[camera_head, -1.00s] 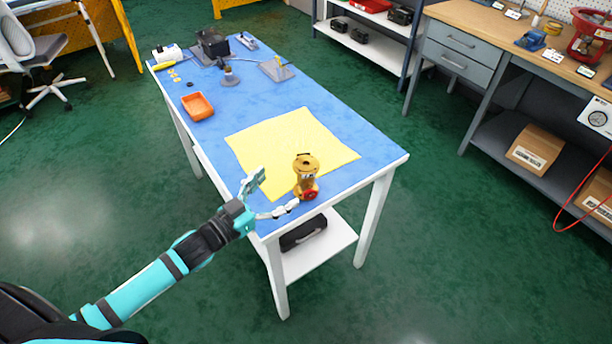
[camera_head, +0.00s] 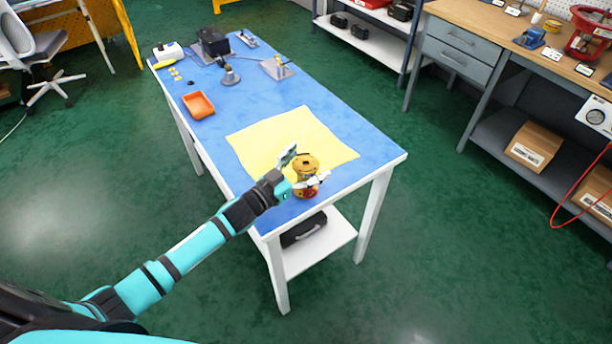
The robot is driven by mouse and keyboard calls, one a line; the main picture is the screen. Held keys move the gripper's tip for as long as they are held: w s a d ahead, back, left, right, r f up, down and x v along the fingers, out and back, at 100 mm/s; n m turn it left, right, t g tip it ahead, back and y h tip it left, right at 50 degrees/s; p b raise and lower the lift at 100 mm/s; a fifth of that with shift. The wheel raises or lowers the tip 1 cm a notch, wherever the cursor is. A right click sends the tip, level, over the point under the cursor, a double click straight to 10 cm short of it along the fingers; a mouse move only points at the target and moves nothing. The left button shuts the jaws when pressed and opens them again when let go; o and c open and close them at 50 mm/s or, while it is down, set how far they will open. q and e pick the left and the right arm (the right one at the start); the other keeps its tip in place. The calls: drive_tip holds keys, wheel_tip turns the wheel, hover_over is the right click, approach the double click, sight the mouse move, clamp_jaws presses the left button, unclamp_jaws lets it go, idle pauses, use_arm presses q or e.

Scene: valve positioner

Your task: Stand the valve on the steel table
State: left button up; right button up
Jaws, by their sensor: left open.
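The valve (camera_head: 306,163) is a brass-coloured body with a round top flange and a red part low down. It stands upright at the near edge of the yellow cloth, on the blue-topped table (camera_head: 350,120) with white legs. My left gripper (camera_head: 305,170) is open, with one finger behind the valve's left side and the other across its front. The fingers partly hide the valve's middle; I cannot tell if they touch it. My right gripper is not in view. No table is clearly marked as the steel table in this view.
The yellow cloth (camera_head: 275,135) covers the table's middle. An orange tray (camera_head: 198,105) and several small fixtures stand toward the far end. A wooden-topped workbench (camera_head: 480,30) with grey drawers is at the right. Open green floor (camera_head: 450,240) lies between them.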

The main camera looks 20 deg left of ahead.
use_arm(q)
drive_tip(key=c, duration=1.6)
drive_tip(key=shift+r, duration=0.2)
drive_tip(key=shift+c, duration=1)
drive_tip(key=shift+r, duration=0.1)
